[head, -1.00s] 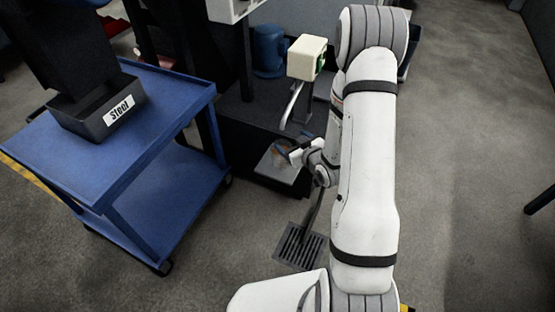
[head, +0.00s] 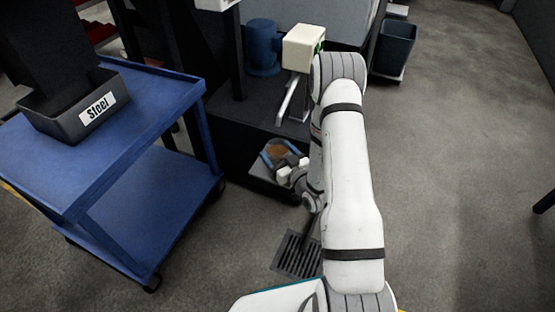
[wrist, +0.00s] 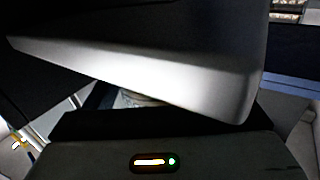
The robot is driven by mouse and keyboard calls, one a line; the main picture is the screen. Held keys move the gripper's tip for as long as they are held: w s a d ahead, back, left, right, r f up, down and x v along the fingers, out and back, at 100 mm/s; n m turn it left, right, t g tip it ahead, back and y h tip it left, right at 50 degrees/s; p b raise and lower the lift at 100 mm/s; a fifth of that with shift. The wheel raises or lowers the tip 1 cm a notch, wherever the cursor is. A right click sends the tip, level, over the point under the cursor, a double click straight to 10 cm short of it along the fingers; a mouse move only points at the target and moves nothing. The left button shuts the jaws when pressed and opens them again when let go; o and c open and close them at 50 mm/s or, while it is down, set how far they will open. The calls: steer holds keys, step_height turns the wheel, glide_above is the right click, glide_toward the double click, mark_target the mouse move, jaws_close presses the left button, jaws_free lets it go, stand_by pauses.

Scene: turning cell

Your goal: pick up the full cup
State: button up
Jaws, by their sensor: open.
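My gripper (head: 281,155) is open low in the dark machine base, at the end of my arm.
A white box (head: 303,47) with a pale bent lever (head: 287,100) is just above my gripper. A blue cart (head: 130,140) with a grey "Steel" bin (head: 72,113) stands left. A floor grate (head: 297,254) lies below.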

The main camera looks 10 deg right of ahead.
steer(key=shift+x, duration=0.85)
steer(key=shift+c, duration=0.2)
steer(key=c, duration=0.7)
steer(key=shift+s+r, duration=0.1)
